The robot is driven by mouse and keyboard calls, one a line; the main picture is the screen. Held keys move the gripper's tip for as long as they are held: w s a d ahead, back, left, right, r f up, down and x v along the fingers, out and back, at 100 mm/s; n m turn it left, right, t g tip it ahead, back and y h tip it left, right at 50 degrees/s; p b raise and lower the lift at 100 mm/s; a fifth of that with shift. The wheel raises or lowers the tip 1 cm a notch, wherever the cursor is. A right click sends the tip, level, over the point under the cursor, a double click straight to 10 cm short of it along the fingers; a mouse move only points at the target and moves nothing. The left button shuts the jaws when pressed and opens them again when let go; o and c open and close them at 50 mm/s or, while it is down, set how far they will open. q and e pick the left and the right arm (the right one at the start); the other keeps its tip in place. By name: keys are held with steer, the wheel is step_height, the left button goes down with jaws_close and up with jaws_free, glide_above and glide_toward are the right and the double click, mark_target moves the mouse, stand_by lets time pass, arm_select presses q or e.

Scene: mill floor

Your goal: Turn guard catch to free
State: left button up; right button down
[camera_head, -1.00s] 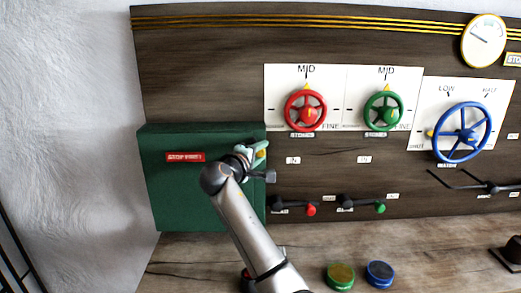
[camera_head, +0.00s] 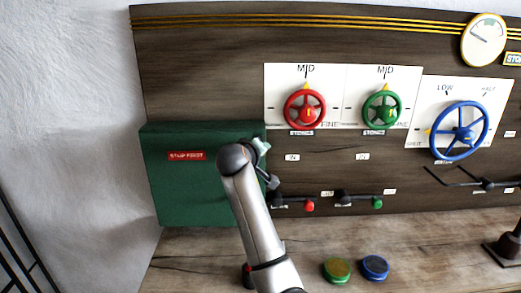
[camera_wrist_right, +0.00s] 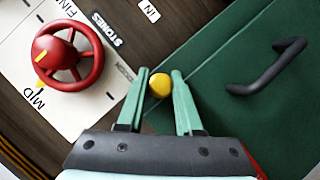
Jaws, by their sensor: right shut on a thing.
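The green guard (camera_head: 190,200) stands on the left of the bench against the panel, with a red-and-white label. In the right wrist view, its green face (camera_wrist_right: 235,110) carries a black bar handle (camera_wrist_right: 268,68). The yellow knob of the catch (camera_wrist_right: 160,85) sits at the guard's edge. My right gripper (camera_wrist_right: 160,84) is shut on this knob, one pale green finger on each side. In the head view my right gripper (camera_head: 262,146) is at the guard's upper right corner, mostly behind my own wrist, and the knob is hidden. My left gripper is not in view.
Red (camera_head: 305,109), green (camera_head: 382,111) and blue (camera_head: 459,131) handwheels are on the panel to the right. Below them are levers with a red knob (camera_head: 309,206) and a green knob (camera_head: 377,203). Green (camera_head: 337,270) and blue (camera_head: 375,267) round buttons sit on the bench.

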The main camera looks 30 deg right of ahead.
steer(key=shift+f, duration=0.15)
steer(key=c, duration=0.9)
jaws_free()
steer(key=shift+o, duration=0.2)
steer(key=shift+a, duration=0.1)
steer(key=b+v, duration=0.2)
steer(key=v, duration=1)
steer(key=shift+s, duration=0.15)
steer(key=shift+a, duration=0.15)
